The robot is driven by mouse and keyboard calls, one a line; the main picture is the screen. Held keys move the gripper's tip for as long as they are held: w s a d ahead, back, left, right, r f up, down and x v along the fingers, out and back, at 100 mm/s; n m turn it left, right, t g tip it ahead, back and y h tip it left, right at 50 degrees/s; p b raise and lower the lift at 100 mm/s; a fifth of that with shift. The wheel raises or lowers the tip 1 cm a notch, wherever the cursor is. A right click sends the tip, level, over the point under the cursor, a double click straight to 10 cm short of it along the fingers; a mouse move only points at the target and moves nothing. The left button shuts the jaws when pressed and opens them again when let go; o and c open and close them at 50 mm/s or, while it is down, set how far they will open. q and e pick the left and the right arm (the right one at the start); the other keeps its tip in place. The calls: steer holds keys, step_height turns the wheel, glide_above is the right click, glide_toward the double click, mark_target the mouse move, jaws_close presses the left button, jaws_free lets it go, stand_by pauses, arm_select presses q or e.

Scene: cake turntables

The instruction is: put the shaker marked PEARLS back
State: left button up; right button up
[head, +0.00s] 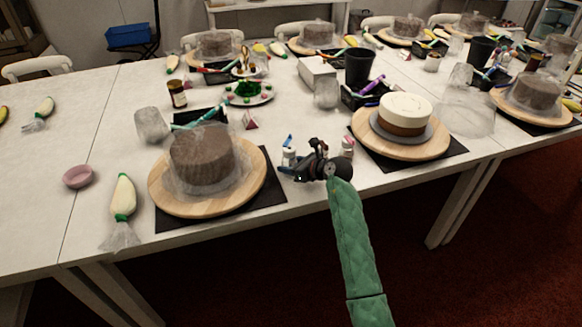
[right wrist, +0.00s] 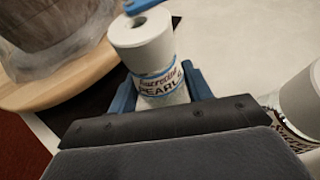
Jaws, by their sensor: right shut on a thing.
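The shaker marked PEARLS (right wrist: 155,60) is white with a blue band and a hole in its top. My right gripper (right wrist: 160,90) is shut around it, one blue finger on each side. In the head view the white shaker (head: 289,157) is between the fingertips of my right gripper (head: 288,152), just right of the near cake's black mat. I cannot tell whether its base touches the table. A second shaker (head: 347,147) stands to the right of my gripper; it also shows at the right edge of the right wrist view (right wrist: 302,98). My left gripper is not in view.
A wrapped brown cake (head: 202,155) sits on a wooden turntable (head: 170,200) to the left. A white-topped cake (head: 404,112) sits on a turntable (head: 375,145) to the right. A clear cup (head: 326,93) and white box (head: 316,72) stand behind. The table's front edge is close.

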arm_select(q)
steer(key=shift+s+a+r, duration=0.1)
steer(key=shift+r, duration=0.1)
arm_select(e)
steer(key=shift+f, duration=0.7)
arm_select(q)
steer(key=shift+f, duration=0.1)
arm_select(e)
steer(key=shift+d+f, duration=0.1)
steer(key=shift+f, duration=0.05)
steer(key=o, duration=1.1)
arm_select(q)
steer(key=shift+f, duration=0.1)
